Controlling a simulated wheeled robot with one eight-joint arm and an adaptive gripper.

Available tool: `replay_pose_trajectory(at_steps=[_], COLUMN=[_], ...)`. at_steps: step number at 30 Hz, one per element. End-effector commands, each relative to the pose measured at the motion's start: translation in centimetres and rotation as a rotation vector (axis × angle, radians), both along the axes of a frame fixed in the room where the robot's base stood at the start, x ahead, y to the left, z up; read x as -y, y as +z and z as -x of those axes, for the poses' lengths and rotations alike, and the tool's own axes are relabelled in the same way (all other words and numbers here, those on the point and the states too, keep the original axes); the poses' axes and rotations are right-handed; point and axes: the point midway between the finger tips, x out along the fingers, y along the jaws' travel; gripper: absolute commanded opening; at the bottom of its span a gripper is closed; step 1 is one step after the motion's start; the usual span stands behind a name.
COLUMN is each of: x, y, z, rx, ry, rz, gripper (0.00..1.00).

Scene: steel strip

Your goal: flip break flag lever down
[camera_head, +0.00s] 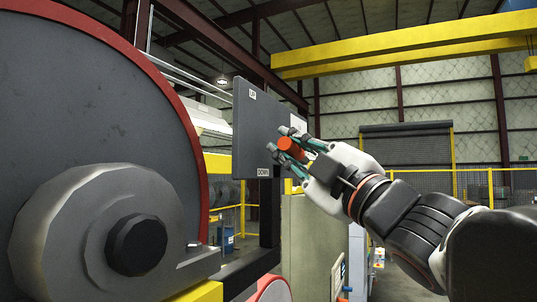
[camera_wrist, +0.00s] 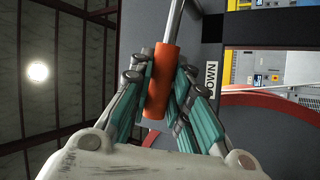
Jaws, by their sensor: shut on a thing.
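The break flag lever has an orange-red grip (camera_head: 315,145) and stands out from a dark grey panel (camera_head: 250,125) marked UP at the top and DOWN lower down. The lever's grip also shows in the wrist view (camera_wrist: 161,80), with a metal rod (camera_wrist: 174,22) running from it. My gripper (camera_head: 291,141) is at the panel's right side, its green-padded fingers closed around the orange grip, one on each side. In the head view the grip is between the UP and DOWN labels, nearer DOWN in height. The lever's pivot is not clear.
A large dark reel with a red rim (camera_head: 196,130) and a grey hub (camera_head: 135,245) fills the left. A dark post (camera_head: 270,210) stands below the panel. A yellow fence (camera_head: 480,185) and a shutter door (camera_head: 408,145) are farther back.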

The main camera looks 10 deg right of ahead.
Motion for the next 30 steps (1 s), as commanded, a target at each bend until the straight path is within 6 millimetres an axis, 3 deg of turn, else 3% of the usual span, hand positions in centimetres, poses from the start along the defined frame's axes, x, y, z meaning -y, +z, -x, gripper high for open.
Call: replay_pose_trajectory(at_steps=[9, 28, 29, 30], x=[0.0, -0.1, -0.1, -0.1], y=[-1.6, -1.8, -1.8, -1.8], z=[0.0, 0.1, 0.1, 0.1], rx=[0.125, 0.161, 0.161, 0.161], ry=[-0.001, 0.001, 0.001, 0.001], rz=[0.084, 0.110, 0.110, 0.110], gripper=[0.00, 0.00, 0.24, 0.33])
